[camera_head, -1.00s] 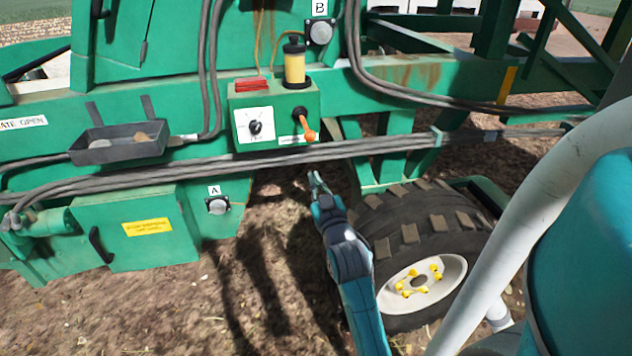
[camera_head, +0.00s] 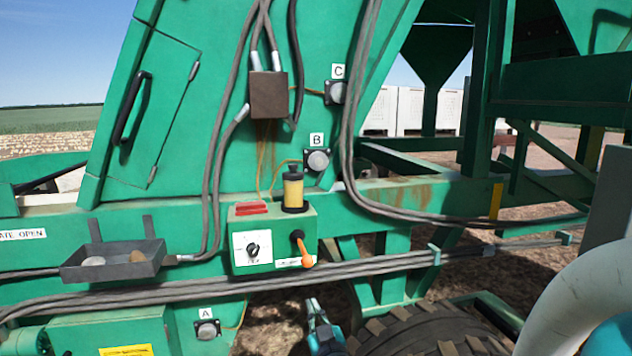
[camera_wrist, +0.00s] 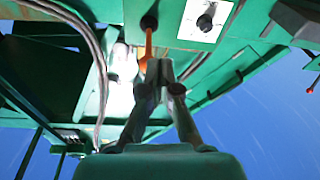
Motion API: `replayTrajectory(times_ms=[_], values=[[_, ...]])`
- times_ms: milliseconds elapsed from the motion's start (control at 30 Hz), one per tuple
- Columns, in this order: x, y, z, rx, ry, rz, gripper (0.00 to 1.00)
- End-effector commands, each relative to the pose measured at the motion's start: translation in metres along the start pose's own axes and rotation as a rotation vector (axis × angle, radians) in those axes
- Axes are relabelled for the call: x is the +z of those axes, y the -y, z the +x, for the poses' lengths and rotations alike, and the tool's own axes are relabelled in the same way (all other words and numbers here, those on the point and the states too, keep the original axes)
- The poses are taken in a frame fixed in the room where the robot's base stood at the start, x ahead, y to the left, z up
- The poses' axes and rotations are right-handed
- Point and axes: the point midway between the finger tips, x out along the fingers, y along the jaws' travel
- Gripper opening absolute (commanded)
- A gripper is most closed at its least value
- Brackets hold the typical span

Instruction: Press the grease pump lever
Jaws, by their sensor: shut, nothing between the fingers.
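The grease pump is a green box (camera_head: 272,257) on the machine's side, with a yellow reservoir (camera_head: 293,191) with a black cap on top. Its lever (camera_head: 304,252) has an orange handle and slants down at the box's right front. The lever (camera_wrist: 149,48) also shows in the wrist view, just above and left of my fingertips. My gripper (camera_head: 314,308) is below the box and lever in the head view, partly cut off by the frame's bottom edge. In the wrist view my gripper (camera_wrist: 159,72) is shut and empty; whether it touches the lever is unclear.
A dial plate (camera_head: 252,248) sits left of the lever. Grey hoses (camera_head: 180,290) run across just below the box. A tray (camera_head: 112,260) with stones hangs at left. Fittings B (camera_head: 317,160), C (camera_head: 335,92) and A (camera_head: 207,329) and a tyre (camera_head: 430,330) are nearby.

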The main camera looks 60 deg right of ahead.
Motion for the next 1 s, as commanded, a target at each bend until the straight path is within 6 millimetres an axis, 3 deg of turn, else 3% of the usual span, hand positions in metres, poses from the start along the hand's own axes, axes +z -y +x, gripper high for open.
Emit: replayTrajectory(times_ms=[300,500,1000], values=[[-0.077,-0.018,0.015,0.061,0.011,0.195,0.00],[-0.111,-0.030,0.015,0.112,0.019,0.319,0.00],[-0.117,-0.034,0.015,0.126,0.023,0.353,0.00]])
